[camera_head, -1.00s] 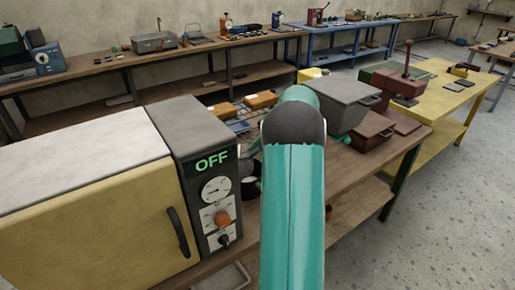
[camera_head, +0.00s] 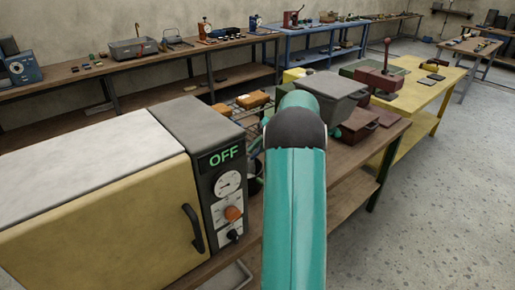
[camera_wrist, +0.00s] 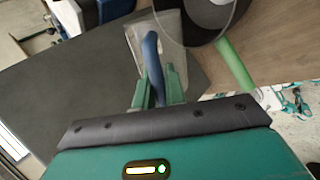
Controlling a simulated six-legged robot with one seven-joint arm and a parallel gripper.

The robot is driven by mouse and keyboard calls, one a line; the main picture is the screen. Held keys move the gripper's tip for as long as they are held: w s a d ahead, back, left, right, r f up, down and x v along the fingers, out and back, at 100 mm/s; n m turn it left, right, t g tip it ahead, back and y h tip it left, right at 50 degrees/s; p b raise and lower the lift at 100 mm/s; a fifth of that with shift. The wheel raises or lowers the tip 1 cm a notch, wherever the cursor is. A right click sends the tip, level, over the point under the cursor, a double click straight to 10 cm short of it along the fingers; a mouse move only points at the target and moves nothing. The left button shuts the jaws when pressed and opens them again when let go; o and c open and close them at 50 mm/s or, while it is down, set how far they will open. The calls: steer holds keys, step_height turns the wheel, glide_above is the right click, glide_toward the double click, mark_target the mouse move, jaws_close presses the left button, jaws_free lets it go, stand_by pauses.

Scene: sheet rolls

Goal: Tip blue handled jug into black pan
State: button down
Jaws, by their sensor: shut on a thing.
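My gripper (camera_wrist: 158,88) shows in the wrist view with its green fingers shut around the blue handle (camera_wrist: 152,62) of the jug. The jug's pale grey metal body (camera_wrist: 171,32) lies just beyond the handle and looks tilted; its mouth and contents cannot be made out. The black pan (camera_wrist: 193,32) is at the top of the wrist view, close beside the jug, with a green handle (camera_wrist: 235,66) pointing down and right. Whether jug and pan touch cannot be told. In the head view my teal arm hides the gripper and the jug.
A yellow oven (camera_head: 95,220) with a dark control panel reading OFF (camera_head: 222,157) stands left of my arm. Open floor (camera_head: 430,210) lies at the right.

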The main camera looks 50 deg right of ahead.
steer(key=shift+s+a+f+n+t+h, duration=0.25)
steer(key=shift+s+a+n+t+h, duration=0.15)
steer(key=shift+s+t, duration=0.15)
steer(key=shift+s+a+f+n+t+h, duration=0.3)
steer(key=shift+s+t+h, duration=0.1)
steer(key=shift+s+t, duration=0.15)
steer(key=n+t+h, duration=0.1)
steer(key=n+t, duration=0.1)
steer(key=t, duration=0.1)
steer(key=n+t+h, duration=0.1)
steer(key=n+t, duration=0.2)
steer(key=t, duration=0.1)
steer(key=n+t+h, duration=0.1)
steer(key=n+t, duration=0.1)
steer(key=t, duration=0.1)
steer(key=shift+s+a+f+n+h, duration=0.15)
steer(key=shift+s+a+n+h, duration=0.1)
steer(key=shift+n+h, duration=0.15)
steer(key=shift+s, duration=0.1)
